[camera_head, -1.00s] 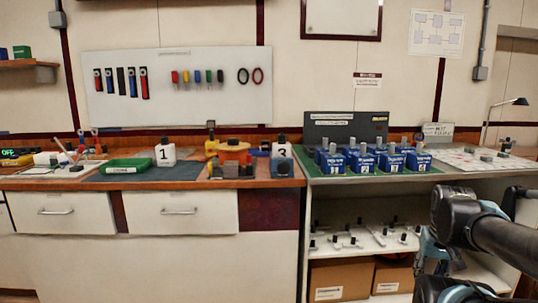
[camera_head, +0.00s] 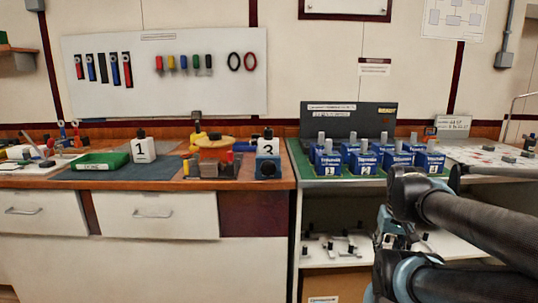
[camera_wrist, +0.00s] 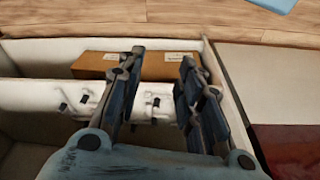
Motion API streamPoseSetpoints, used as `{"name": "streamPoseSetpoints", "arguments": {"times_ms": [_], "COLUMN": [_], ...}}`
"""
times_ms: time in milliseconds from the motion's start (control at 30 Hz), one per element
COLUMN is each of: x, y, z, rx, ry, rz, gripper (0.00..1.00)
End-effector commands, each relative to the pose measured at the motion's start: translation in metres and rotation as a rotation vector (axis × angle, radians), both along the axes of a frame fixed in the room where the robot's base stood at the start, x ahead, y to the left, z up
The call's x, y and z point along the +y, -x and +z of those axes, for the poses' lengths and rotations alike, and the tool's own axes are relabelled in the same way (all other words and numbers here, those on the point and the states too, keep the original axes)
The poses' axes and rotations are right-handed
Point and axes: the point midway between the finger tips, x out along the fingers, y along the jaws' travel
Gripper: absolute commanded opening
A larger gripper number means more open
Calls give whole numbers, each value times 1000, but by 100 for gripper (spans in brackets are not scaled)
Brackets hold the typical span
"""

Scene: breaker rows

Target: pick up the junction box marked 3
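A white box with a black top and a black "3" (camera_head: 268,147) stands at the right end of the wooden counter in the head view. Its lower part is hidden behind a small blue block (camera_head: 267,168). A similar white box marked 1 (camera_head: 143,149) stands further left. My gripper (camera_wrist: 161,65) is open and empty in the wrist view, its two dark fingers apart above the shelf unit. The wrist view does not show box 3.
Blue numbered units (camera_head: 327,163) with grey tops stand in two rows on the green mat. An orange and yellow device (camera_head: 213,150) is left of box 3. A green tray (camera_head: 103,161) lies further left. A shelf with small parts (camera_head: 340,247) is below the bench.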

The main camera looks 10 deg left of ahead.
Motion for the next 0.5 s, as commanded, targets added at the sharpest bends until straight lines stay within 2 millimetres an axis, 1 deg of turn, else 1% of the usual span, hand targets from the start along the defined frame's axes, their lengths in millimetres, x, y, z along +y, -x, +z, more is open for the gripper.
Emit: {"name": "streamPoseSetpoints", "arguments": {"times_ms": [33,67,100,167,200,233,267,367,467,500], "x": [0,0,0,1,3,4,7,21,40,48], "y": [0,0,0,6,5,2,-2,-21,-46,-57], "z": [0,0,0,7,12,16,22,52,92,109], "rx": [0,0,0,-10,-11,-11,-10,-3,10,17], "ry": [0,0,0,-3,-9,-15,-23,-63,-118,-141], "rz": [0,0,-1,-5,-16,-26,-39,-109,-215,-263], "gripper": [33,36,45,58,67,74,77,77,77,77]}}
